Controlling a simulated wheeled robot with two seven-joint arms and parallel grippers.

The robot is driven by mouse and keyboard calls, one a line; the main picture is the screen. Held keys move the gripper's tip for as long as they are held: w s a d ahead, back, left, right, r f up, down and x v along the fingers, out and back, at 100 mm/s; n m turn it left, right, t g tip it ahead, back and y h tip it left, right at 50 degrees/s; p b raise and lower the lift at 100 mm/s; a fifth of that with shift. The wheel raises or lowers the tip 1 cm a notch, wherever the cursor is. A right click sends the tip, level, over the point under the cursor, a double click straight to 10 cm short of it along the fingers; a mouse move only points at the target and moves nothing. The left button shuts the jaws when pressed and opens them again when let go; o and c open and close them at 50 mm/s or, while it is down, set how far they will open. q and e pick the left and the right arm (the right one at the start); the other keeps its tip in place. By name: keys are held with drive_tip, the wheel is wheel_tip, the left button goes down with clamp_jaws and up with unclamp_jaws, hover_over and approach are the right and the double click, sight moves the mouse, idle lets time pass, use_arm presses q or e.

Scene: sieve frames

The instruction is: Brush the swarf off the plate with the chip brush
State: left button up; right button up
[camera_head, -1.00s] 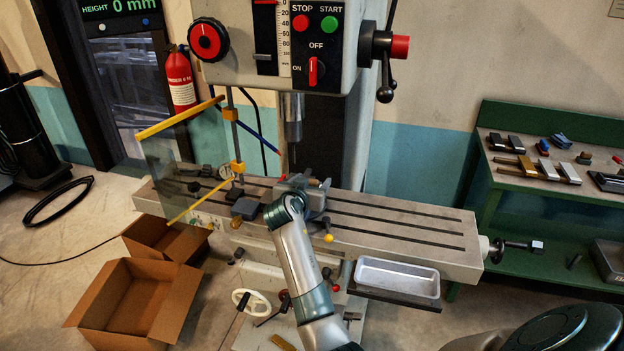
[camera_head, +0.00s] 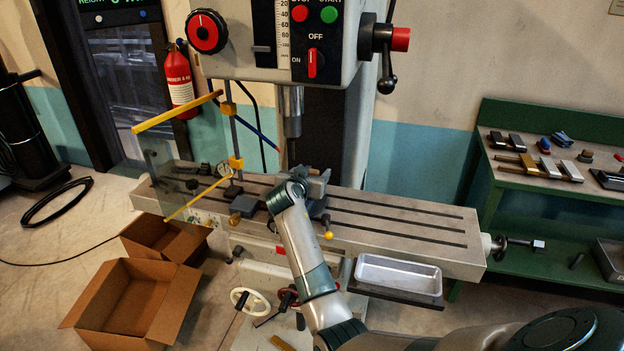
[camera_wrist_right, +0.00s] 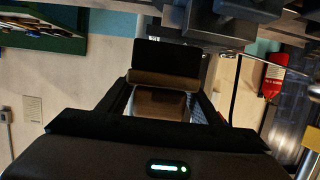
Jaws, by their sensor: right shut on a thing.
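My right gripper (camera_wrist_right: 163,92) is shut on the chip brush (camera_wrist_right: 165,60), which shows in the right wrist view as a dark block with a brown part between the two fingers. In the head view my right arm reaches from the lower right to the middle of the machine table (camera_head: 400,222), and its wrist is at the vise (camera_head: 316,186). The arm covers the gripper and brush there. The plate and any swarf cannot be made out; the arm hides part of the vise area. My left gripper is not in view.
The drill spindle (camera_head: 292,115) hangs above the vise. A clear guard with yellow bars (camera_head: 178,116) stands at the left. A metal tray (camera_head: 398,276) is fixed at the table front. Cardboard boxes (camera_head: 85,315) lie on the floor; a green bench (camera_head: 520,205) is at right.

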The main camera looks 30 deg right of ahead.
drive_tip(key=shift+w+a+b+x, duration=0.15)
drive_tip(key=shift+b+x, duration=0.3)
drive_tip(key=shift+x, duration=0.35)
drive_tip(key=shift+w+a+b+x, duration=0.1)
drive_tip(key=shift+b+x, duration=0.3)
drive_tip(key=shift+x, duration=0.35)
drive_tip(key=shift+w+a+b+x, duration=0.15)
drive_tip(key=shift+b+x, duration=0.3)
drive_tip(key=shift+x, duration=0.35)
drive_tip(key=shift+d+r, duration=0.15)
drive_tip(key=shift+f+b, duration=0.3)
drive_tip(key=shift+w+d, duration=0.1)
drive_tip(key=shift+w+d+b, duration=1.15)
drive_tip(key=shift+d+b, duration=0.2)
drive_tip(key=shift+b, duration=0.2)
drive_tip(key=shift+d, duration=0.1)
drive_tip(key=shift+w+d, duration=0.15)
drive_tip(key=shift+w, duration=0.05)
